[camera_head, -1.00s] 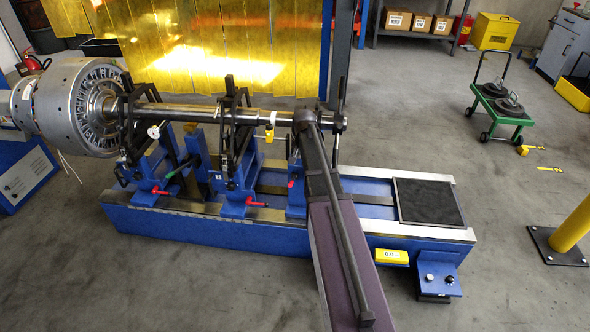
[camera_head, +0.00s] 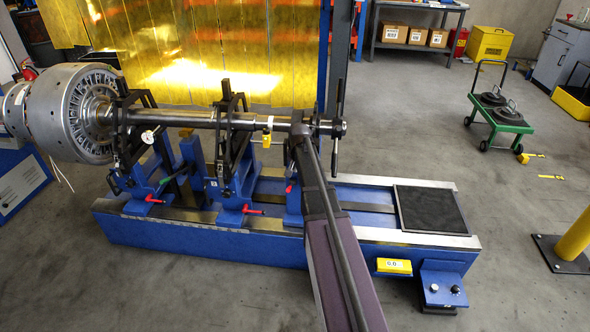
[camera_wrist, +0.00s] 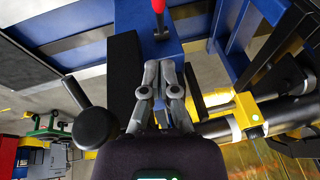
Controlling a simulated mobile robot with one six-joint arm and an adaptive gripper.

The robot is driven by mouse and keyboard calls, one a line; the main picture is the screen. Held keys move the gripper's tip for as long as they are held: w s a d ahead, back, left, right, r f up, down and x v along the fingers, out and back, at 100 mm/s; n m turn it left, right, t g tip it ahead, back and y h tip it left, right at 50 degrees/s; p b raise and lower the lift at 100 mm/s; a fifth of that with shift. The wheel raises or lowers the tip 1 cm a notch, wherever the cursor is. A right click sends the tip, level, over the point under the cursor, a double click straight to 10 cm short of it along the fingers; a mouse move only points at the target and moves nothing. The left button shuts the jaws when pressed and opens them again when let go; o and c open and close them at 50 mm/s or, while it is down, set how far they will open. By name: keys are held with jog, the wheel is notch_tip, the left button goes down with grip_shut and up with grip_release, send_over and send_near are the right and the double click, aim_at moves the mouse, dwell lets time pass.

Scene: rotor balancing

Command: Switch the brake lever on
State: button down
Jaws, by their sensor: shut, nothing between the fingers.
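Red-handled levers sit on the blue supports of the balancing machine: a left one (camera_head: 155,198), a middle one (camera_head: 252,210) and a right one (camera_head: 290,188). I cannot tell for sure which is the brake lever. In the wrist view a red lever handle (camera_wrist: 158,6) stands on a blue part, ahead of my gripper and cut by the top edge. My gripper (camera_wrist: 160,68) is shut and empty, its fingertips apart from that lever. In the head view my arm hides the gripper.
The steel shaft (camera_head: 190,118) runs from the large rotor (camera_head: 75,113) above the blue bed (camera_head: 200,237). A dark bar with a round knob (camera_wrist: 97,127) is close to the gripper's left in the wrist view. A black pad (camera_head: 430,208) lies on the bed's right end.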

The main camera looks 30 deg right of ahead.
aim_at(290, 186)
jog(key=shift+a+f+b, duration=0.25)
jog(key=shift+f+b, duration=0.75)
jog(key=shift+f, duration=0.1)
jog(key=shift+a+f+b, duration=0.25)
jog(key=shift+f+b, duration=0.7)
jog(key=shift+f, duration=0.1)
jog(key=shift+a+f+b, duration=0.25)
jog(key=shift+f+b, duration=0.75)
jog(key=shift+f, duration=0.1)
jog(key=shift+s+f, duration=0.1)
jog(key=shift+f, duration=0.05)
